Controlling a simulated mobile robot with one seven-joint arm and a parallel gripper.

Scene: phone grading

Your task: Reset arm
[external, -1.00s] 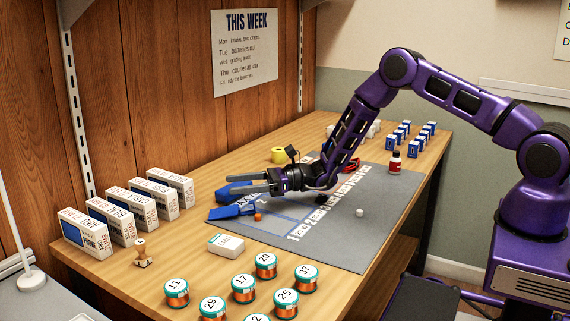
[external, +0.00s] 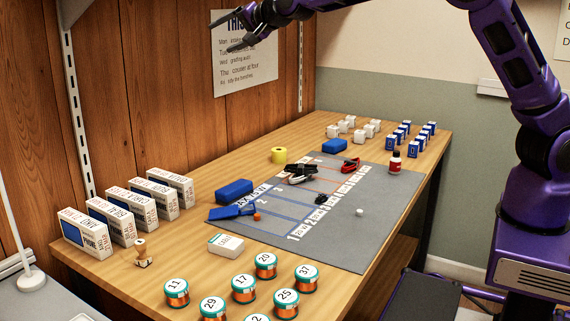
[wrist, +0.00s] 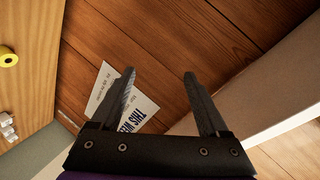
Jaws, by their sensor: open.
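My gripper (external: 232,33) is high above the table, in front of the wall poster, at the top of the external view. Its two fingers (wrist: 158,95) are apart with nothing between them in the wrist view. My purple arm rises from the right and runs partly out of the frame at the top. The wrist view looks at the wood wall, with the poster (wrist: 122,97) tilted behind the left finger.
The wooden table (external: 200,285) holds a grey mat (external: 345,240) with blue pieces, a dark device (external: 300,173) and a red-capped bottle (external: 395,162). Phone boxes (external: 125,210) stand at the left, numbered tins (external: 243,288) at the front, small boxes (external: 410,138) at the back. The space around my gripper looks clear.

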